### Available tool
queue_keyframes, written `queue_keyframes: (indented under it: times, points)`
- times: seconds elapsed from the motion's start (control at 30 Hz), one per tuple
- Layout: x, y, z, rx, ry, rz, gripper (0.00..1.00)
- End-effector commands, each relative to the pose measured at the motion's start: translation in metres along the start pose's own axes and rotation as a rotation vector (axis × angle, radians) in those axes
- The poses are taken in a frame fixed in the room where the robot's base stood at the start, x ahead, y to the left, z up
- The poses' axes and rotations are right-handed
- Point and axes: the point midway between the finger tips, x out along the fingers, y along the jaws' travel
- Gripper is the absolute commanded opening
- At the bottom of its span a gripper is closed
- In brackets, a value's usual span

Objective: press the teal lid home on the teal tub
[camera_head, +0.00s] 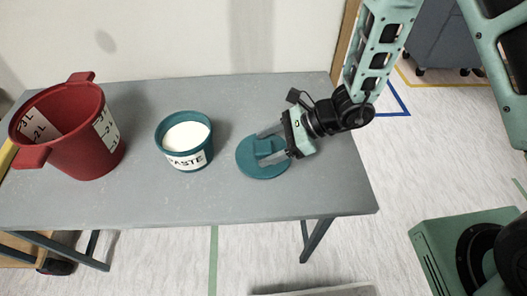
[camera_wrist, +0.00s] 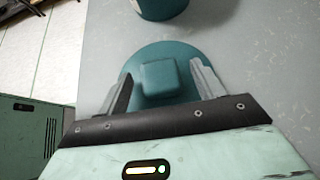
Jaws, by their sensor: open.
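The teal tub (camera_head: 184,140) stands upright on the grey table, open at the top, with white paste inside and a "PASTE" label on its front. The round teal lid (camera_head: 250,165) lies flat on the table to the right of the tub, apart from it. The lid has a raised block-shaped knob (camera_wrist: 160,77). My gripper (camera_head: 264,147) is open, with one finger on each side of the knob. In the wrist view there are gaps between the fingers and the knob. The tub's lower part (camera_wrist: 162,8) shows at the top edge of the wrist view.
A large red bucket (camera_head: 72,135) with two handles and litre markings stands at the table's left end. The grey table (camera_head: 215,210) is bare in front of the tub and lid. A wall runs behind the table.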

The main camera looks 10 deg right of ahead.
Motion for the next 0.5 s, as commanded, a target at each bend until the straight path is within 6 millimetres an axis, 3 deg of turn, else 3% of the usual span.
queue_keyframes:
  times: [0.1,0.3,0.5]
  points:
    - [-0.0002,0.0,0.0,0.0,0.0,0.0,0.67]
    - [-0.0004,0.0,0.0,0.0,0.0,0.0,0.19]
    - [-0.0005,0.0,0.0001,0.0,-0.001,0.0,0.19]
